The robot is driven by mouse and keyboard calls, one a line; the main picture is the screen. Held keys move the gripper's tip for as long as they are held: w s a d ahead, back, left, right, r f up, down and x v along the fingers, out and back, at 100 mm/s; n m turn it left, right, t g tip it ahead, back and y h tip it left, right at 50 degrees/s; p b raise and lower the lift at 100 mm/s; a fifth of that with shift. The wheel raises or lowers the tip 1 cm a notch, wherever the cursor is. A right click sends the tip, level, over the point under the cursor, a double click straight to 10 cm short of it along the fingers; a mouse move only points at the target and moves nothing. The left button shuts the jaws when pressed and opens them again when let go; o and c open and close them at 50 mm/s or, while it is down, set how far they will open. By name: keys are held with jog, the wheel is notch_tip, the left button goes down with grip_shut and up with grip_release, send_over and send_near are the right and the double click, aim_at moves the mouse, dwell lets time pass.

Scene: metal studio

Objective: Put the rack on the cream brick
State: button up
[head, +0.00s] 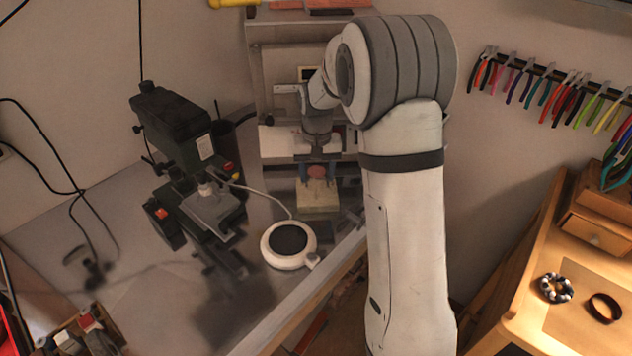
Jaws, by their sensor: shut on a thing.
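The cream brick (318,197) is a pale block on the metal worktop, in front of the white machine. My gripper (318,176) points down just above it, with a dark finger at each side. It is shut on a small reddish piece (317,172), which I take to be the rack. The piece is too small for its shape to be clear. It appears over the top of the brick. I cannot tell whether it touches the brick or hangs slightly above it.
A white round device with a dark top (288,244) lies in front of the brick, its cable running left. A dark green drill-like machine (185,150) stands at left. A white machine (283,140) stands close behind my gripper.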

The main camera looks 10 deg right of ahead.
jog(key=shift+f, duration=1.8)
jog(key=shift+f, duration=0.1)
jog(key=o, duration=1)
notch_tip(320, 180, up, 12)
jog(key=shift+f+b, duration=0.15)
jog(key=shift+b, duration=0.5)
jog(key=s+t, duration=0.1)
jog(key=s, duration=0.8)
jog(key=s+r+n+t, duration=0.1)
jog(key=s, duration=0.8)
jog(key=s+t, duration=0.1)
jog(key=s, duration=0.9)
jog(key=shift+r+n, duration=0.3)
jog(key=shift+r, duration=0.1)
